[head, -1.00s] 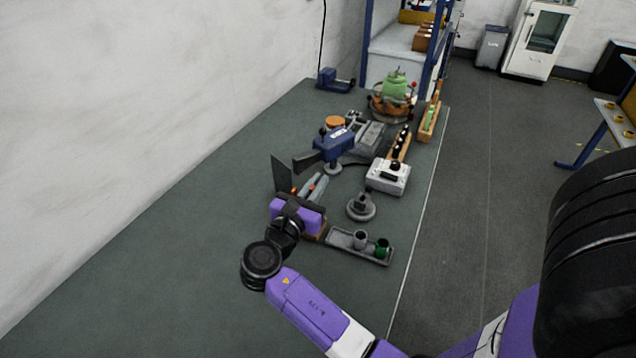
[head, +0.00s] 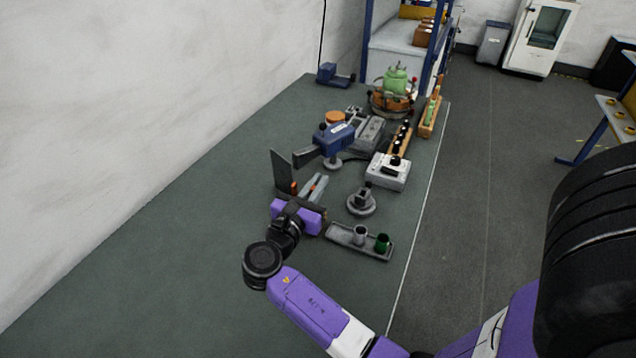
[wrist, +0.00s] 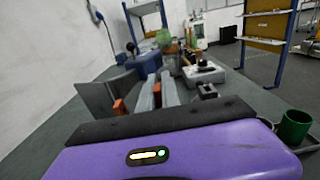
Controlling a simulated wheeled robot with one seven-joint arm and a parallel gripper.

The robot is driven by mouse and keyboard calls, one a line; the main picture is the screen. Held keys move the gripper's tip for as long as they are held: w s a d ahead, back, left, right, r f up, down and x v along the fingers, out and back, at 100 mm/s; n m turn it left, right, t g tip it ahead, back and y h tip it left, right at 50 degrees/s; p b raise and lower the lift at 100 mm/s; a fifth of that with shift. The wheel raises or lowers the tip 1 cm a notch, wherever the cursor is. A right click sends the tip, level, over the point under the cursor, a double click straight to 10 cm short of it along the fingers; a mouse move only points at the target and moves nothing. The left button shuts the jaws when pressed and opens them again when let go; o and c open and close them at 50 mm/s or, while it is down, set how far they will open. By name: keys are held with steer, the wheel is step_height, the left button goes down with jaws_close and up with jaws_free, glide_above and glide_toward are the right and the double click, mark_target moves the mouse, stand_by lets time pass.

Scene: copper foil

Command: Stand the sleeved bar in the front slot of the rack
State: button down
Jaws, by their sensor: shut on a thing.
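My gripper (head: 317,183) has a purple body, and its two grey fingers point away over the bench. The fingers are close together, with a small red-orange piece between them. I take this as the sleeved bar (head: 316,185); most of it is hidden. The fingers (wrist: 160,92) also show in the wrist view, beyond the purple body. A dark upright plate (head: 281,172) with an orange block (wrist: 118,108) stands just left of the fingers. I cannot tell for certain which thing is the rack; a slim wooden holder (head: 402,141) with dark knobs stands farther back.
A grey tray (head: 345,243) with a grey cup and a green cup (head: 382,243) lies to the right. A round grey stand (head: 361,203), a white box (head: 388,172) and a blue tool (head: 335,141) stand beyond. The bench at left and front is clear.

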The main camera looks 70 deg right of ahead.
steer(key=shift+f, duration=0.4)
stand_by(0.3)
steer(key=c, duration=1.5)
jaws_free()
steer(key=a+b, duration=0.1)
steer(key=a, duration=0.6)
steer(key=shift+w+a, duration=0.2)
steer(key=shift+a, duration=0.2)
steer(key=o, duration=0.3)
steer(key=shift+o, duration=0.2)
